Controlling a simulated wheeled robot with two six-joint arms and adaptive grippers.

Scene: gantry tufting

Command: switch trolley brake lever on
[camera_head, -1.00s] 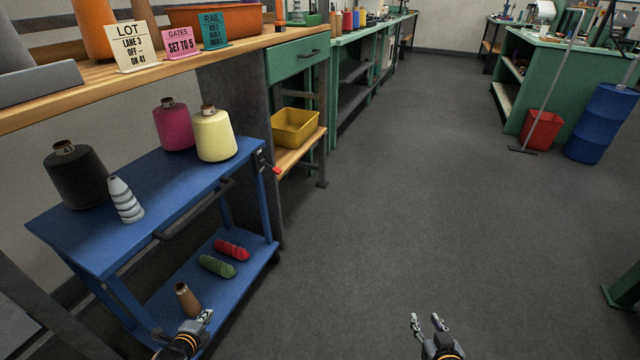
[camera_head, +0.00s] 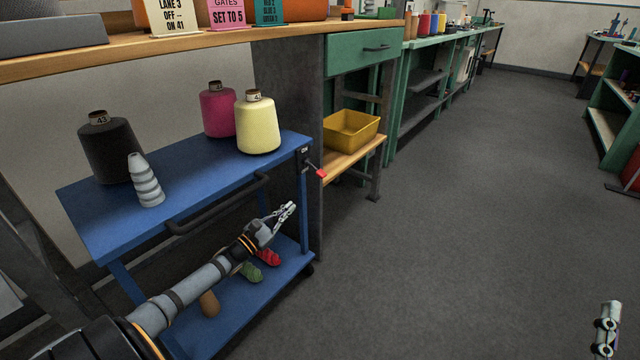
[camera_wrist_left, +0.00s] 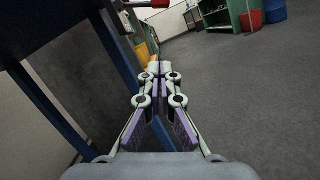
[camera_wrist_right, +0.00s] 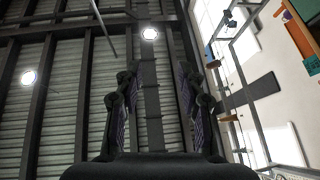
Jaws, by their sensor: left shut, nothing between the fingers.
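The blue trolley (camera_head: 110,215) stands at the left. Its brake lever (camera_head: 321,173) has a red tip and sticks out to the right from a dark bracket (camera_head: 304,155) at the top shelf's right corner. My left gripper (camera_head: 289,209) is shut and empty, below and left of the lever and apart from it, in front of the trolley's open side. In the left wrist view the red tip (camera_wrist_left: 157,3) shows at the top edge, above the closed fingers (camera_wrist_left: 158,75). My right gripper (camera_head: 608,325) is open and empty at the lower right, far from the trolley; its fingers show apart in the right wrist view (camera_wrist_right: 160,85).
Black (camera_head: 108,150), magenta (camera_head: 218,112) and yellow (camera_head: 258,125) cones and a grey striped cone (camera_head: 146,182) stand on the trolley top. A dark handle (camera_head: 220,208) runs along its front. A yellow bin (camera_head: 350,132) sits behind the lever. The floor to the right is clear.

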